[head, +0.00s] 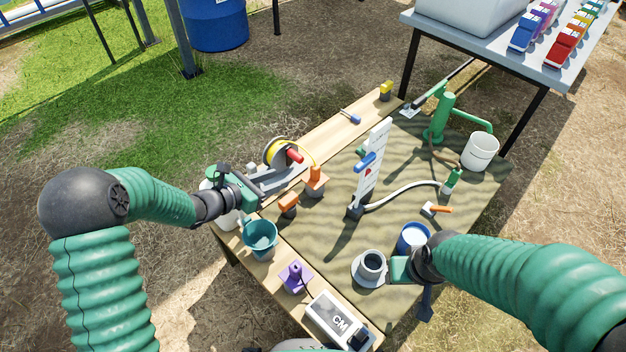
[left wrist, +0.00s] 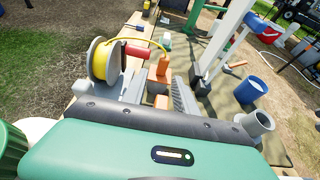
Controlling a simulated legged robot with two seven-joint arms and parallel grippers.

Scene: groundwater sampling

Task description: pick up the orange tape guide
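The orange tape guide (head: 315,178) stands on the wooden edge of the work table, beside the tape reel (head: 280,153). Yellow tape arcs from the reel to it. It also shows upright in the left wrist view (left wrist: 159,68). A second, lower orange piece (head: 289,205) sits closer to me. My left gripper (head: 283,188) is low over the table at the reel. In the left wrist view its two grey fingers are apart, with orange visible between them and nothing clearly held. My right gripper (head: 400,268) is by the grey cup; its fingers are hidden.
The reel with its red handle (head: 294,155) is close to my left fingers. A teal bucket (head: 261,236) and a purple stand (head: 296,276) are nearer me. A white upright gauge board (head: 374,165) rises right of the guide. A blue cup (head: 413,238) stands near my right arm.

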